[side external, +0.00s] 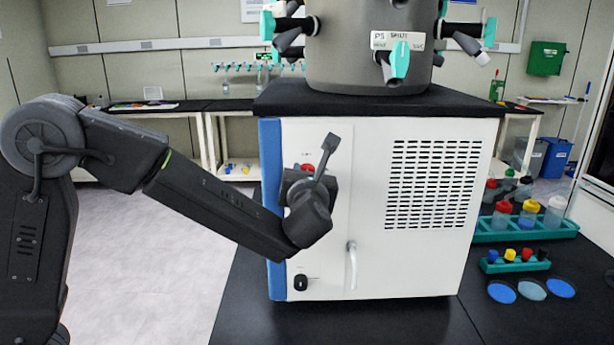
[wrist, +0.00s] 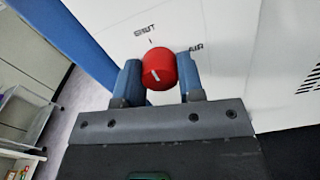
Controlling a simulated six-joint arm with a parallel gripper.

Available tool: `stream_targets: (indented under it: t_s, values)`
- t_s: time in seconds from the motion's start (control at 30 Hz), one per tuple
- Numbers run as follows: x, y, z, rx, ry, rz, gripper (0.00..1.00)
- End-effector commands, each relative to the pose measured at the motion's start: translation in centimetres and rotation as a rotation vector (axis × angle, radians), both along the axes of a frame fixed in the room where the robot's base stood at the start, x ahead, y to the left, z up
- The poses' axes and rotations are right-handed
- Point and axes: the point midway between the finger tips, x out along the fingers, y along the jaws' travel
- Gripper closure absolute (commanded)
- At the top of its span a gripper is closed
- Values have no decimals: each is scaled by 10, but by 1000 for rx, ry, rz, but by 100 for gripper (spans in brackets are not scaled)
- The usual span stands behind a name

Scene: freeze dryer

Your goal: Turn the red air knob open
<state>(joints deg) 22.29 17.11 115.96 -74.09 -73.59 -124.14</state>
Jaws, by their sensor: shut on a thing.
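The red air knob (wrist: 161,69) sits on the white front panel of the freeze dryer. In the wrist view it lies between the two blue fingers of my gripper (wrist: 160,78), which is shut on it. A short white mark shows on the knob's face, left of its middle. The printed word SHUT (wrist: 145,30) is above the knob and AIR (wrist: 196,48) is at its upper right. In the side external view only a bit of the red knob (side external: 307,168) shows behind my gripper (side external: 301,178); the wrist hides the rest.
The freeze dryer cabinet (side external: 345,250) stands on a black bench. A door handle (side external: 351,265) and a black knob (side external: 301,283) are lower on its front. Its grey drum (side external: 370,55) with teal-handled valves is on top. Racks of coloured-capped bottles (side external: 525,232) stand at the right.

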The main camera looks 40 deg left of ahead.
Motion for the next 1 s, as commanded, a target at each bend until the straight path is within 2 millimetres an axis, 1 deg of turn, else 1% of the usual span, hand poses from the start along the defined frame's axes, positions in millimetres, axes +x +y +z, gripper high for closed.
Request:
stream_targets:
  t_s: [0.03,0.17,0.37,0.57,0.77,1.0]
  values:
    - [0,0,0,0,0,0,76]
    - [0,0,0,0,0,0,88]
    - [0,0,0,9,9,0,88]
    - [0,0,0,59,58,0,88]
    - [0,0,0,160,158,-1,88]
    - [0,0,1,320,317,-1,88]
